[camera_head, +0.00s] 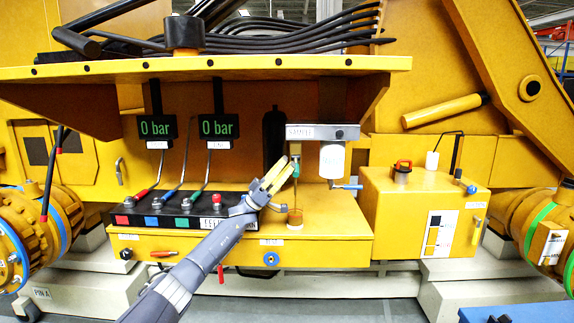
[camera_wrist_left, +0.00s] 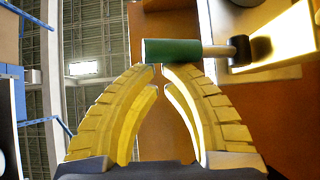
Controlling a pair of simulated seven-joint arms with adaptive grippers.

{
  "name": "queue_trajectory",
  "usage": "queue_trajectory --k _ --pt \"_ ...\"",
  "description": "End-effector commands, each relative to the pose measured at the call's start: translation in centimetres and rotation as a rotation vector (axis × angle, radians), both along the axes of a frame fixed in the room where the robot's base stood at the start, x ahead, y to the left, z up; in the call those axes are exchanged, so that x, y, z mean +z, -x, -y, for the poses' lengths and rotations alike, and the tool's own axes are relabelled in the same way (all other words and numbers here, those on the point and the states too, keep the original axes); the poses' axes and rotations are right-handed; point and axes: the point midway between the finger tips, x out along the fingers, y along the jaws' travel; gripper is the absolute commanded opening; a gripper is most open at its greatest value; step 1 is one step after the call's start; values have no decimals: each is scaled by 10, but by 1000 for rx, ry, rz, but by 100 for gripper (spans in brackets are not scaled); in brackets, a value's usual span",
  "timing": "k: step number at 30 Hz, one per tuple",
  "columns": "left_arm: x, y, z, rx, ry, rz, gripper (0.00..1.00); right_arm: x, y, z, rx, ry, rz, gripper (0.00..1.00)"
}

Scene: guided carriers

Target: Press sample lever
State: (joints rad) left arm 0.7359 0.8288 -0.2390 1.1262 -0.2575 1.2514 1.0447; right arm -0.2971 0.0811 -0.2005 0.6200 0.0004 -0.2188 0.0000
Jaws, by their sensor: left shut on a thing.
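The sample lever has a green handle, seen in the left wrist view (camera_wrist_left: 172,50) with a short grey rod and dark end to its right. It hangs below the plate labelled SAMPLE (camera_head: 300,132) in the head view, where yellow fingers partly hide it. My left gripper (camera_head: 290,168) reaches up from below with its yellow fingers closed. In the left wrist view the fingertips (camera_wrist_left: 157,67) meet at the green handle, shut on it. A small cup with amber colour (camera_head: 295,219) stands on the yellow shelf below. My right gripper is not in view.
A white bottle (camera_head: 332,161) and a blue-tipped lever (camera_head: 347,186) are just right of the lever. A black valve block (camera_head: 170,211) with several levers is at left, under two "0 bar" displays (camera_head: 157,128). A yellow box (camera_head: 420,205) stands at right.

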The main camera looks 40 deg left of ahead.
Motion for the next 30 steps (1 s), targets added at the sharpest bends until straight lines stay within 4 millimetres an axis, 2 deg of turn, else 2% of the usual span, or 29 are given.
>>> queue_trajectory --k 1,5,12,21,30 --pt "-10 -3 3 -3 -5 -16 0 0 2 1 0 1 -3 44" --pt "-18 1 -2 -1 -5 -18 0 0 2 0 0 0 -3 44" --pt "-45 21 -27 1 -3 -10 0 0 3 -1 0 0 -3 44" --pt "-39 60 -77 3 -3 -3 0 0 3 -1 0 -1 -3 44" --pt "-39 86 -109 3 -1 -1 0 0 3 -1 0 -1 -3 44"
